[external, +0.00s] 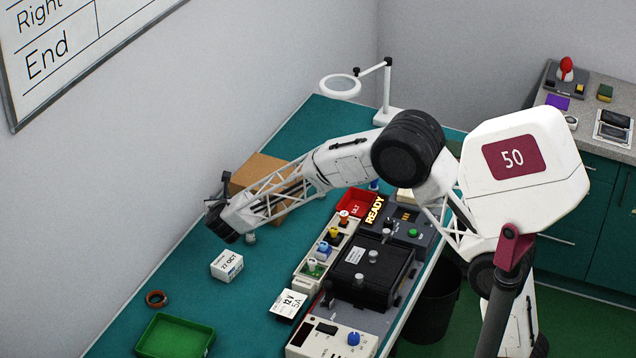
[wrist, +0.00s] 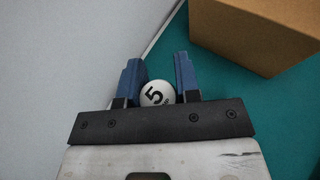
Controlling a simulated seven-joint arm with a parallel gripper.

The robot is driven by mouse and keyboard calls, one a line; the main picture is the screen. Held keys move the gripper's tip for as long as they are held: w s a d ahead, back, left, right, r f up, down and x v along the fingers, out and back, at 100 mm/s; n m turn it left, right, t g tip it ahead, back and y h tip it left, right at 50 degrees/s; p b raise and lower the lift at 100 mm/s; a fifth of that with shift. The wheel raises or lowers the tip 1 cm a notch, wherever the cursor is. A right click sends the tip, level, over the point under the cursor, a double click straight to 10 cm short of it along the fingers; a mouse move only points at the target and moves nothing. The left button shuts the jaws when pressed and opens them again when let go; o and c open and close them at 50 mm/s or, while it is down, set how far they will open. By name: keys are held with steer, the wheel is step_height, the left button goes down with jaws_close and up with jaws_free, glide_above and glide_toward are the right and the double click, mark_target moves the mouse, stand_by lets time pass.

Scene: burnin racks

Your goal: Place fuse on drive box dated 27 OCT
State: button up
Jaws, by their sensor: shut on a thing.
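My gripper (wrist: 158,60) shows in the wrist view with its two blue fingers on either side of a white round-ended fuse (wrist: 157,93) marked 5. It is shut on this fuse, which sits low between the fingers. In the external view my arm's end is over the far left of the teal bench, and the fingers are not clear there. The white drive box (external: 227,266) reading 27 OCT lies on the bench, below and apart from my arm's end. A small pale piece (external: 250,238) shows near the arm's end; I cannot tell what it is.
A cardboard box (external: 258,171) stands behind my forearm and also shows in the wrist view (wrist: 262,32). A green tray (external: 176,337), a brown ring (external: 156,299) and a 12V 5A card (external: 288,304) lie nearer. Test equipment (external: 372,268) fills the right side; the wall borders the left.

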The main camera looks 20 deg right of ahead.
steer(key=s+d, duration=0.4)
steer(key=s, duration=0.8)
steer(key=s+d+n+y, duration=0.1)
steer(key=s+d, duration=0.3)
steer(key=s, duration=0.7)
steer(key=shift+s+f, duration=0.2)
steer(key=shift+s, duration=0.2)
steer(key=shift+w, duration=0.1)
glide_above(225, 256)
steer(key=shift+f, duration=0.75)
steer(key=shift+f, duration=1.75)
steer(key=shift+f, duration=0.1)
steer(key=o, duration=0.9)
